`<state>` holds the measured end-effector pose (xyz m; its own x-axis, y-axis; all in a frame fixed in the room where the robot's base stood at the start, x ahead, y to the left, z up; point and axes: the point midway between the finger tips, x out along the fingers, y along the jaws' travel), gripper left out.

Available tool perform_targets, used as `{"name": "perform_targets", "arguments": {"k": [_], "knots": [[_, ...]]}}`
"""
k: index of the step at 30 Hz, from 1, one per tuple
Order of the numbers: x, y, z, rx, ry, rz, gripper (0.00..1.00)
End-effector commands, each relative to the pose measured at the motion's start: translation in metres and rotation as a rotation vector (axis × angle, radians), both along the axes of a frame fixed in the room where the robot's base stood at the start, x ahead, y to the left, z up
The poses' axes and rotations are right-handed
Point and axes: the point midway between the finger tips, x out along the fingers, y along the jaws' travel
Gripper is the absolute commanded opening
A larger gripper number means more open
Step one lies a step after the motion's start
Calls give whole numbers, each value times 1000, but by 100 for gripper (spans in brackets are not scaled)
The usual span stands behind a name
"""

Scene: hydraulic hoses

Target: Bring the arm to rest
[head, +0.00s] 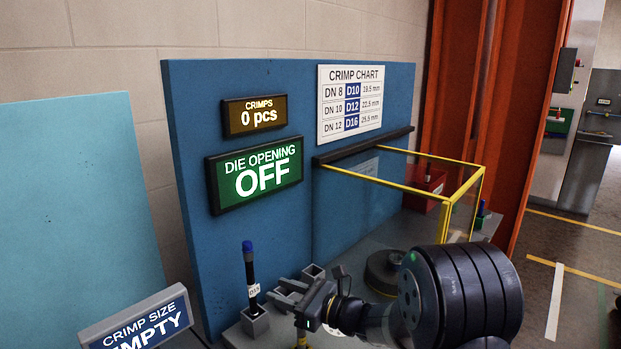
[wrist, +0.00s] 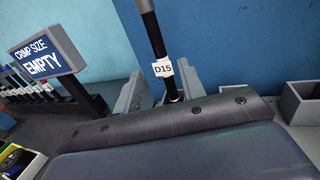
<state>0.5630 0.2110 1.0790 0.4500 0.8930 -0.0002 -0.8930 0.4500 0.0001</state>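My gripper (head: 283,293) is at the bottom centre of the head view, at the end of my dark arm, pointing left toward a black rod (head: 250,274) with a blue top. The rod stands upright in a grey socket block (head: 255,322). In the wrist view the rod (wrist: 157,38) carries a white label reading D15. The two grey fingers of my gripper (wrist: 159,90) are spread apart, one to each side of the rod in that picture. The head view shows the fingertips a little short of the rod, with nothing held.
A blue back panel (head: 235,75) rises behind, with a sign (head: 254,174) reading DIE OPENING OFF. A yellow-framed clear guard (head: 445,212) stands to the right. A CRIMP SIZE EMPTY sign (head: 140,325) is at lower left. Empty grey sockets (wrist: 305,103) lie right of the rod.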

Motion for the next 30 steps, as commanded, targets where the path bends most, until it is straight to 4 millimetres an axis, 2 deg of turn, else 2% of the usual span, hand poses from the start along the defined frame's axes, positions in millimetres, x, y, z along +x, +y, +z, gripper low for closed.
{"name": "perform_targets", "arguments": {"k": [1, 4, 9, 20, 22, 23, 24, 30], "knots": [[-4, -11, -2, 0, 0, -6, 38], [-14, -29, -2, 0, -1, -5, 38], [1, 7, 2, 0, 1, 6, 38], [34, 71, 2, -1, 0, 4, 38], [40, 84, 1, 0, 0, 4, 38], [41, 84, -7, 0, 0, 1, 38], [41, 82, 7, 0, -4, 0, 38], [41, 81, 44, 0, -7, 0, 38]]}}
